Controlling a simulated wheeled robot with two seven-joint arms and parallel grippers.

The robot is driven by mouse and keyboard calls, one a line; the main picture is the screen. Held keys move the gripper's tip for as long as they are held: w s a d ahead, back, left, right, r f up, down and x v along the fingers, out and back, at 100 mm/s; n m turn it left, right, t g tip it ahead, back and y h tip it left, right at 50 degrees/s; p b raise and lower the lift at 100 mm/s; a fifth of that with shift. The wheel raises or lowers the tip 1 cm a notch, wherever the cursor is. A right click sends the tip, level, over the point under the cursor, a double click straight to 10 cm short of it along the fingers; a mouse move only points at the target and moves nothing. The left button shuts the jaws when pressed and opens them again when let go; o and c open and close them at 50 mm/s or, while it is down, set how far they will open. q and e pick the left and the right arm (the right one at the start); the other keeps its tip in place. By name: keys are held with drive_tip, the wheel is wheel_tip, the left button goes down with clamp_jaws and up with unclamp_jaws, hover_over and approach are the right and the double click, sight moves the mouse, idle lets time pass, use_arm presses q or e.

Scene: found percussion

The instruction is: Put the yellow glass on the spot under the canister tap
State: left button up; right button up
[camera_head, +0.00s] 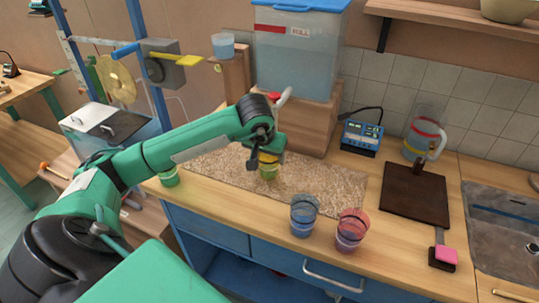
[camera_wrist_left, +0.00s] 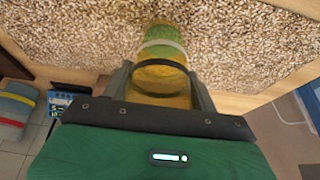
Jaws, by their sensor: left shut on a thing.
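The yellow glass (camera_head: 269,171) is between the fingers of my left gripper (camera_head: 267,158), over the speckled mat (camera_head: 325,190) in the head view. In the left wrist view the glass (camera_wrist_left: 161,70) sits between both fingers, with a dark band and a pale band around it. My left gripper (camera_wrist_left: 160,92) is shut on it. Whether the glass touches the mat is unclear. The clear canister (camera_head: 293,60) with a blue lid stands on a wooden block behind. Its tap (camera_head: 283,98), with a red part, shows just above my gripper. The spot under it is partly hidden by my arm.
A blue glass (camera_head: 304,214) and a pink glass (camera_head: 352,229) stand near the counter's front edge. A green glass (camera_head: 169,176) is at the left. A blue device (camera_head: 361,138), a jug (camera_head: 422,139) and a dark board (camera_head: 415,193) are to the right. The mat's right part is clear.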

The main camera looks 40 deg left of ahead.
use_arm(q)
drive_tip(key=shift+w, duration=0.5)
drive_tip(key=shift+s+a+f, duration=0.1)
drive_tip(key=shift+s+f, duration=0.05)
drive_tip(key=shift+f, duration=0.55)
drive_tip(key=shift+f, duration=0.2)
drive_tip(key=o, duration=1.1)
drive_tip(key=shift+r, duration=0.15)
